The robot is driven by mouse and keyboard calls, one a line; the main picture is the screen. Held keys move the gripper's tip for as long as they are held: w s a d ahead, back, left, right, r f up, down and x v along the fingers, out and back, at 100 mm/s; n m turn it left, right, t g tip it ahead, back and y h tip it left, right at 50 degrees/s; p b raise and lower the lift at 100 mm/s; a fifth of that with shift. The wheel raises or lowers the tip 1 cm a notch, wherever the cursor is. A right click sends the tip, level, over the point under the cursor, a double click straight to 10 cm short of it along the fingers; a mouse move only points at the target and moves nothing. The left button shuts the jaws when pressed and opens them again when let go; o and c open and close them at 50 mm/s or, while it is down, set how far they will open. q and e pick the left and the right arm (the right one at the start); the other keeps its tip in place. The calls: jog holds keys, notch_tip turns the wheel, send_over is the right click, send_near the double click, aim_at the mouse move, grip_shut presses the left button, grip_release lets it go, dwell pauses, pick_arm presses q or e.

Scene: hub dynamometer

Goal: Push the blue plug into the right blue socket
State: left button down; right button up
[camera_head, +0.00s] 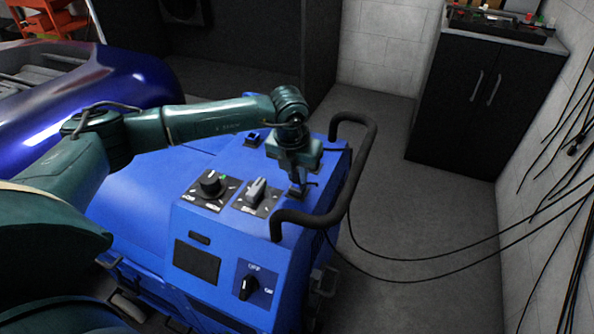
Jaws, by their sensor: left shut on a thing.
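My left gripper (297,187) points down at the top of the blue dynamometer cabinet (150,205), close to its right edge. It is shut on a small dark thing, which I take to be the blue plug; the fingers hide most of it and its colour is unclear. The right blue socket lies under or beside the fingertips and is hidden, so I cannot tell whether plug and socket touch. Another small blue socket (253,138) shows on the cabinet top, up and left of the gripper. My right gripper is not in view.
A dark curved handle (362,165) rims the cabinet's right side, close to the gripper. A black knob (211,182) and a grey switch (256,189) sit left of it. Black cables (430,258) run from the cabinet to the right wall. A blue car (90,80) stands behind left.

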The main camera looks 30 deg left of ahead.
pick_arm(q)
jog(key=shift+r, duration=0.2)
jog(key=shift+r+p, duration=1.25)
jog(key=shift+r, duration=0.7)
